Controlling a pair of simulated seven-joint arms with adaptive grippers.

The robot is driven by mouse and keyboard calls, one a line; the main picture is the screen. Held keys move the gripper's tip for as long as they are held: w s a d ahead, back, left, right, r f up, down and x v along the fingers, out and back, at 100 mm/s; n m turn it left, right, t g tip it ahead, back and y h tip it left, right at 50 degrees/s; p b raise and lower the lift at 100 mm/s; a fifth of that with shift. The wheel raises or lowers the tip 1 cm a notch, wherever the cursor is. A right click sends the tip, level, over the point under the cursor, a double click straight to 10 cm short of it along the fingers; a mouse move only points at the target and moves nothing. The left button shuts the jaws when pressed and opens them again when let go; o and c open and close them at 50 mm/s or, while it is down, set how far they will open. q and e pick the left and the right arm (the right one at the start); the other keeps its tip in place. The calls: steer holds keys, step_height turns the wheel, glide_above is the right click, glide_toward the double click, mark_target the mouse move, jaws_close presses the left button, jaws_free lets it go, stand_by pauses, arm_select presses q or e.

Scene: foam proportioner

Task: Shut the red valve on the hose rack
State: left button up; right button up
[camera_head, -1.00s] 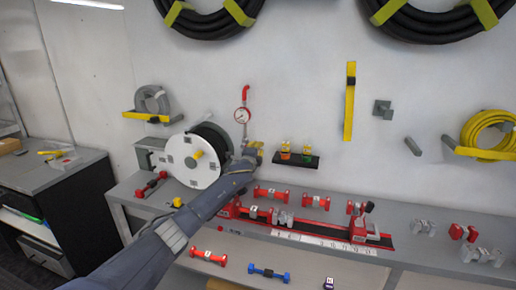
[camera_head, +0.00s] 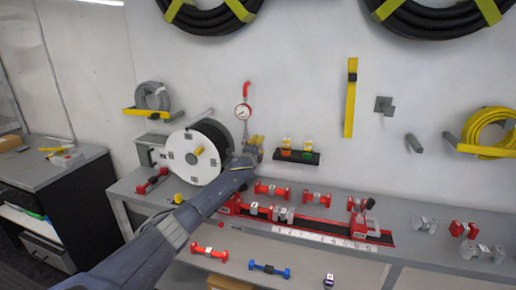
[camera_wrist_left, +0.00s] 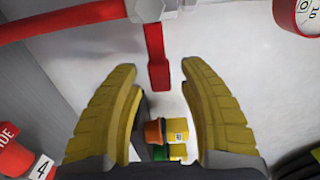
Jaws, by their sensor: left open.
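The red valve's lever (camera_wrist_left: 158,62) shows in the left wrist view as a flat red bar hanging from a pale hex fitting (camera_wrist_left: 150,8). My left gripper (camera_wrist_left: 157,72) is open, its two yellow fingers on either side of the lever's lower end, with visible gaps. I cannot tell how deep the lever sits between them. In the head view my left gripper (camera_head: 255,142) is at the wall, just below the round gauge (camera_head: 243,112) and red bent pipe (camera_head: 246,90). The lever is not distinguishable there. My right gripper is not in view.
A white-faced hose reel (camera_head: 190,160) stands close left of my gripper. A small black shelf (camera_head: 296,157) with orange and green items is close to its right. Red fittings and a red rail fixture (camera_head: 360,222) occupy the bench (camera_head: 405,208) below.

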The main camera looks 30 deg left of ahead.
arm_select(q)
steer(key=shift+s, duration=0.1)
steer(key=s+d, duration=0.2)
steer(key=s, duration=0.9)
steer(key=shift+s+d, duration=0.2)
steer(key=shift+s, duration=0.05)
